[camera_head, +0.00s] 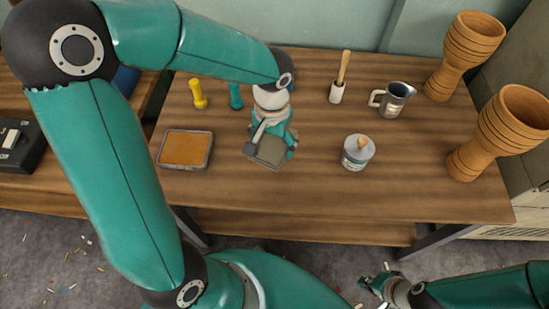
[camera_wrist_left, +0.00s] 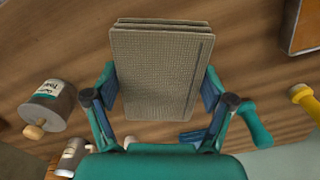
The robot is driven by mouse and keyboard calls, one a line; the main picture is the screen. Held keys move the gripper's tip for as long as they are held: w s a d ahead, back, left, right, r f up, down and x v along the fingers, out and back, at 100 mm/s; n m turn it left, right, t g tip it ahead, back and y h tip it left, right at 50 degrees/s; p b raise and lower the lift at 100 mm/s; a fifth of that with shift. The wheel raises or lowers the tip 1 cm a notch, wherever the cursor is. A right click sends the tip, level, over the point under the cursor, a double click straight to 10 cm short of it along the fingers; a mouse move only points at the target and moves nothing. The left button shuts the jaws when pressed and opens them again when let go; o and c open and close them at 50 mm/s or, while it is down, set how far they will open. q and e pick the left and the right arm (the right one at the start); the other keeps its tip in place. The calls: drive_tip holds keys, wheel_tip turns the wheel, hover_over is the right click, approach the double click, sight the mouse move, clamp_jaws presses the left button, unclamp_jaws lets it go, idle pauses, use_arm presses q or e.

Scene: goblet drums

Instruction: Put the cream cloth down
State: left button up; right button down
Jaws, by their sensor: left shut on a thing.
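The cream cloth (camera_wrist_left: 160,75) is a folded, woven, beige-grey rectangle between the fingers of my left gripper (camera_wrist_left: 162,100). In the head view the cloth (camera_head: 266,152) shows at the front of my left gripper (camera_head: 272,140), over the middle of the wooden table (camera_head: 310,195). My left gripper is shut on the cloth. I cannot tell whether the cloth touches the table. My right gripper (camera_head: 378,284) is low at the front, off the table's front edge, and its fingers look apart and empty.
A tray with an orange-brown surface (camera_head: 185,149) lies left of the cloth. A lidded tin (camera_head: 358,152) stands to its right. Behind are a yellow dumbbell-shaped tool (camera_head: 198,95), a teal one (camera_head: 236,97), a brush (camera_head: 338,85) and a metal jug (camera_head: 392,101). Two goblet drums (camera_head: 499,132) stand far right.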

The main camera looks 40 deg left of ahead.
sight(272, 143)
use_arm(q)
drive_tip(key=shift+f+b, duration=0.55)
drive_tip(key=shift+f, duration=2.35)
drive_tip(key=shift+f, duration=0.2)
drive_tip(key=o, duration=1.1)
drive_tip(key=shift+r, duration=0.1)
drive_tip(key=shift+r, duration=0.1)
drive_tip(key=shift+r, duration=0.2)
wheel_tip(272, 143, up, 12)
drive_tip(key=p, duration=0.2)
drive_tip(key=shift+f+p, duration=0.15)
drive_tip(key=shift+p, duration=0.2)
